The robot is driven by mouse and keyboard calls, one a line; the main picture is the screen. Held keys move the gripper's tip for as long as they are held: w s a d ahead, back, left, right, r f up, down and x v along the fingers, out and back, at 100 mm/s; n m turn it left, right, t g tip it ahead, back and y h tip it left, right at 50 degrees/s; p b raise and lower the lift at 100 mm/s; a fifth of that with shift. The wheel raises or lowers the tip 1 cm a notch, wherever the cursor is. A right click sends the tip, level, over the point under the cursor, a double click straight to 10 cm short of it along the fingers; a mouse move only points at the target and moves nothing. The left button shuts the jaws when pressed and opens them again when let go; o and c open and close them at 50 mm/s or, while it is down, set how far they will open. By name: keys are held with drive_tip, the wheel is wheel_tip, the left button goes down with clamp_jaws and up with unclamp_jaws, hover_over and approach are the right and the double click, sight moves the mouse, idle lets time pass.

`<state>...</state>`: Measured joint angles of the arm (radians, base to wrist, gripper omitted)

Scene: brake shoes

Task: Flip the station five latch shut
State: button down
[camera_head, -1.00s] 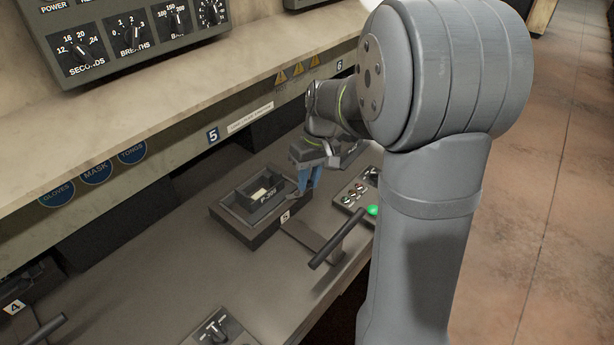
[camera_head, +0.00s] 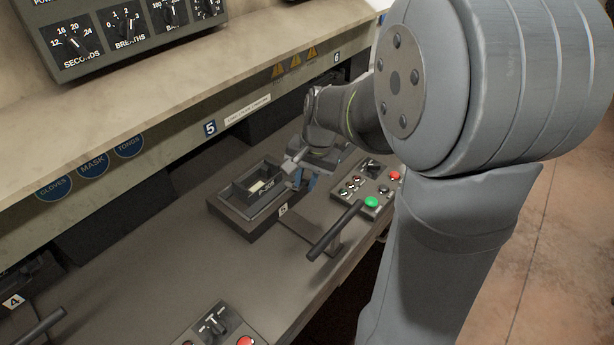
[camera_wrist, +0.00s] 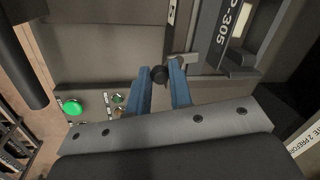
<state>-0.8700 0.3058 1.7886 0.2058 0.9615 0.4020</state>
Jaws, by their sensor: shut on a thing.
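The tray (camera_wrist: 234,28) is at the top right of the wrist view. My gripper (camera_head: 304,181) is at the fixture's right side, tilted. A light metal latch piece (camera_wrist: 187,60) shows beside the right fingertip, near the tray's edge. Much of the latch is hidden by the fingers.
A black bar handle (camera_head: 335,231) stands in front of the fixture. A control box with a green button (camera_head: 371,202) and a red button (camera_head: 395,175) is to the right. The overhanging shelf (camera_head: 180,95) runs behind. The bench to the left (camera_head: 180,235) is clear.

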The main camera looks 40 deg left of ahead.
drive_tip(key=shift+s+m, duration=0.25)
drive_tip(key=shift+m, duration=0.65)
drive_tip(key=c, duration=1.3)
unclamp_jaws()
drive_tip(key=shift+r, duration=0.1)
drive_tip(key=d+r, duration=0.3)
drive_tip(key=r, duration=1.4)
drive_tip(key=shift+w+d, duration=0.15)
drive_tip(key=shift+w, duration=0.1)
drive_tip(key=shift+f, duration=0.1)
drive_tip(key=a+f, duration=0.1)
drive_tip(key=f, duration=0.4)
drive_tip(key=a+f, duration=0.1)
drive_tip(key=f, duration=0.5)
drive_tip(key=a+f, duration=0.1)
drive_tip(key=f, duration=0.5)
drive_tip(key=shift+s+a, duration=0.15)
drive_tip(key=shift+s, duration=0.15)
